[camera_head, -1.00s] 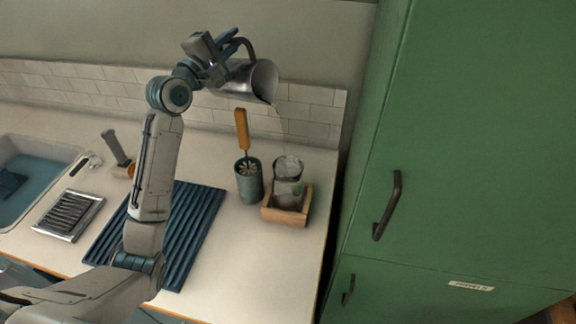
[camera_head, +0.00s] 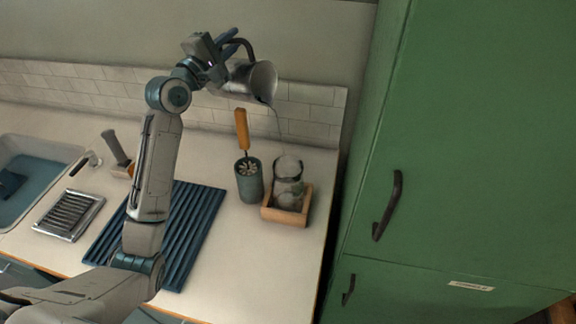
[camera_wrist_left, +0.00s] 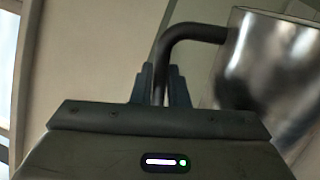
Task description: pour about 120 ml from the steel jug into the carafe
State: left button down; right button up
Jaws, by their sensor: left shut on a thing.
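The steel jug (camera_head: 252,83) is tilted to the right, high above the counter, with its mouth facing right and down. A thin stream (camera_head: 277,120) falls from its lip toward the clear carafe (camera_head: 287,190). The carafe stands upright in a wooden tray and has pale contents; the exact level is hard to read. My left gripper (camera_head: 229,48) is shut on the jug's dark handle. In the left wrist view the fingers (camera_wrist_left: 161,85) close around the handle, and the jug's shiny body (camera_wrist_left: 265,65) is at the right. My right gripper is out of view.
The wooden tray (camera_head: 285,217) holds the carafe. A green cup (camera_head: 249,186) with an orange-handled brush (camera_head: 242,130) stands close to its left. A blue ribbed mat (camera_head: 190,240), a metal rack (camera_head: 69,215) and a sink (camera_head: 35,175) lie further left. A green cabinet (camera_head: 470,150) rises at right.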

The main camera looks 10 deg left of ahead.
pick_arm(q)
jog(key=shift+s+d, duration=0.15)
jog(key=shift+d, duration=0.15)
dwell(0.9)
jog(key=shift+a, duration=0.1)
